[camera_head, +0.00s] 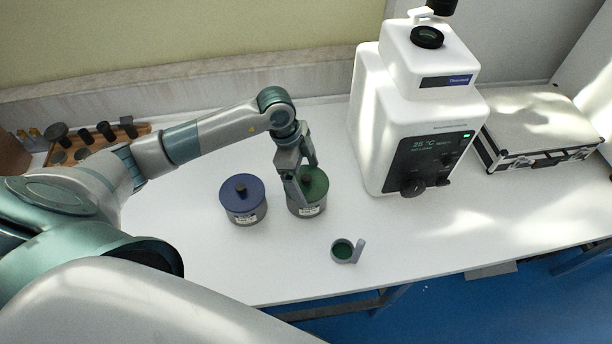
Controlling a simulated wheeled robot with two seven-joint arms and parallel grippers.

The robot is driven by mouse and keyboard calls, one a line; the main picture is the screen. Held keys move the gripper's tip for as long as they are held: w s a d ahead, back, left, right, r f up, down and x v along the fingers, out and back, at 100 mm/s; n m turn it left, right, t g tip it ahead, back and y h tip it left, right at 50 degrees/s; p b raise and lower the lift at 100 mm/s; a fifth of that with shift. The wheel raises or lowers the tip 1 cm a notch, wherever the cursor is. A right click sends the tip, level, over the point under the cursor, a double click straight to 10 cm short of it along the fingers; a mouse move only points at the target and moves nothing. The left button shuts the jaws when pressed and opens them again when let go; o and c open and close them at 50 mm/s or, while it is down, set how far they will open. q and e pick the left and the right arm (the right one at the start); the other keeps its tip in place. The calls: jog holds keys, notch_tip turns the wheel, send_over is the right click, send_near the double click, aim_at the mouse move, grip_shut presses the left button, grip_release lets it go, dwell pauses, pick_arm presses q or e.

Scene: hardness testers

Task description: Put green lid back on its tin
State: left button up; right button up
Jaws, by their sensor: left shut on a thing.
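A grey tin (308,210) with a white label stands upright near the middle of the white table. The green lid (317,183) is at the top of this tin and looks level. I cannot tell from this angle whether it is fully seated. My left gripper (300,190) comes down from above and is shut on the green lid, at its middle. The fingers hide the lid's knob and part of its left side. My right gripper is not in view.
A blue-lidded tin (243,199) stands close to the left. A small green-bottomed cup with a handle (343,251) sits in front. A white tester (415,120) stands to the right, with a silver case (540,128) beyond. A wooden rack (95,145) is at the far left.

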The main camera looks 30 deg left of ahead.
pick_arm(q)
jog(key=shift+f, duration=0.15)
jog(key=o, duration=0.8)
jog(key=shift+o, duration=0.2)
jog(key=b+v, duration=0.4)
jog(key=v, duration=1.3)
jog(key=shift+a, duration=0.2)
